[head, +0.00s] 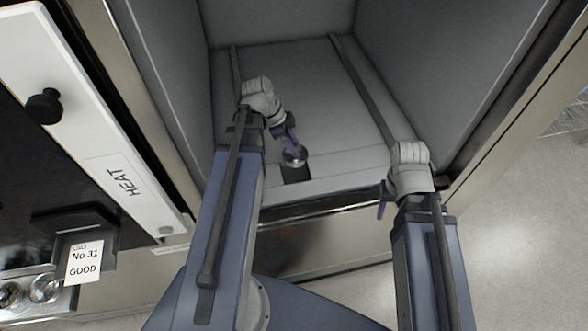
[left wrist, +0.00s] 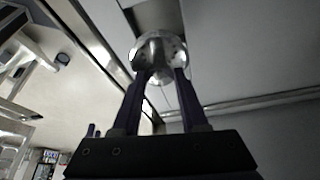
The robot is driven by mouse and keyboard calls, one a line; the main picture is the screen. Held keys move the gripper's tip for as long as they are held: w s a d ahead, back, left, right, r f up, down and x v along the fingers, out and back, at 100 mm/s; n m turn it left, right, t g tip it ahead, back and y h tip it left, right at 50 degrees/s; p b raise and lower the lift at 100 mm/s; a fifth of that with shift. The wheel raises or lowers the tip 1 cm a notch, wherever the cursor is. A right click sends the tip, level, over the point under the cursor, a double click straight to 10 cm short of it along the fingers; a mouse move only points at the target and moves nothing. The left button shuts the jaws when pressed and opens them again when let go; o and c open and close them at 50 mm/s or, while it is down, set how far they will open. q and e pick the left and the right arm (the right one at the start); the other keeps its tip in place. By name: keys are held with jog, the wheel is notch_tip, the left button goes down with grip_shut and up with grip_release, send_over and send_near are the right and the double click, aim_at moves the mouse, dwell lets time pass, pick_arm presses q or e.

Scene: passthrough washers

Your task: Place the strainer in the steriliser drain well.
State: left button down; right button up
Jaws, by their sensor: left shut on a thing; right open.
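The strainer (head: 296,155) is a small shiny metal piece, low in the chamber near its front edge. In the left wrist view the strainer (left wrist: 160,50) looks like a rounded metal bowl between two purple fingers. My left gripper (head: 290,144) is shut on it. The drain well (head: 297,174) is a dark rectangular recess in the chamber floor, directly beside and partly behind the strainer in the head view. I cannot tell whether the strainer touches the well. My right gripper (head: 383,199) is open at the chamber's front right edge, with its fingers partly hidden.
The steriliser chamber floor (head: 300,80) is bare, with two dark rails (head: 362,85) running front to back. Grey walls close in both sides. A white HEAT panel (head: 95,120) and a "No 31 GOOD" card (head: 84,262) are at the left.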

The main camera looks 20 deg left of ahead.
pick_arm(q)
notch_tip(320, 180, down, 6)
jog(key=b, duration=0.4)
jog(key=shift+r+b, duration=0.25)
jog(key=shift+b, duration=0.1)
notch_tip(320, 180, down, 4)
jog(key=b, duration=0.3)
jog(key=shift+r+b, duration=0.2)
jog(key=shift+b, duration=0.15)
jog(key=shift+f, duration=0.15)
jog(key=shift+c, duration=2.2)
grip_release()
